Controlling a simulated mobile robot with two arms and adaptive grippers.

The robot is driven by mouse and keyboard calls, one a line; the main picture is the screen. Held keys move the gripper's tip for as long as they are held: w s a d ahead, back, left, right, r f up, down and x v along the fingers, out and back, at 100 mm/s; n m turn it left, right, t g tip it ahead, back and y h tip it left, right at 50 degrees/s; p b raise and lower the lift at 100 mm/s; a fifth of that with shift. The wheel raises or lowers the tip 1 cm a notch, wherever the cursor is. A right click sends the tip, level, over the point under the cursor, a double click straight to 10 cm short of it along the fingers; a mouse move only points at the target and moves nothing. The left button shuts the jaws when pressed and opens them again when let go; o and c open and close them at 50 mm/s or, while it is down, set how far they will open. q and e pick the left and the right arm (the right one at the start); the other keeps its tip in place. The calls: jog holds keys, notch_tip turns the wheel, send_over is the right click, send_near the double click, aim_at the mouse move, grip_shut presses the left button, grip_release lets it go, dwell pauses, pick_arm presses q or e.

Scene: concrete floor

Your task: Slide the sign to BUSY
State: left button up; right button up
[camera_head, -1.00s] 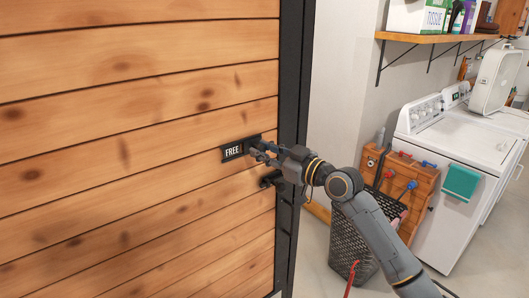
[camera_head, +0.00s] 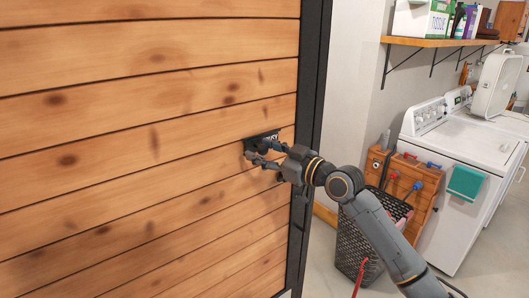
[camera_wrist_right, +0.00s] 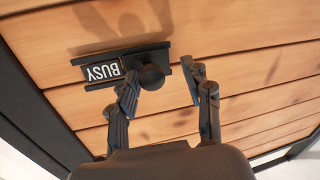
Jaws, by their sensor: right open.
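The black sign (camera_head: 261,138) is mounted on the wooden door. In the head view my right gripper (camera_head: 254,153) partly covers it, and only the end of a white word shows. In the right wrist view the sign (camera_wrist_right: 88,73) reads BUSY, upside down in the picture. A gap shows on the other side. My left gripper is not in view.
The wooden plank door (camera_head: 130,120) has a dark frame (camera_head: 309,110) to the right of the sign. Beyond it stand a dark basket (camera_head: 362,240), a wooden tool box (camera_head: 405,190) and white washing machines (camera_head: 465,150). A shelf (camera_head: 430,42) hangs above.

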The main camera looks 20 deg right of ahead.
jog(key=shift+s+d, duration=0.1)
jog(key=shift+d, duration=0.2)
jog(key=shift+s+d+f, duration=0.1)
jog(key=shift+s+d, duration=0.15)
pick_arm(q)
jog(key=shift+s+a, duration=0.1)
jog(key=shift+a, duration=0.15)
pick_arm(e)
jog(key=v, duration=1)
jog(key=shift+s, duration=0.5)
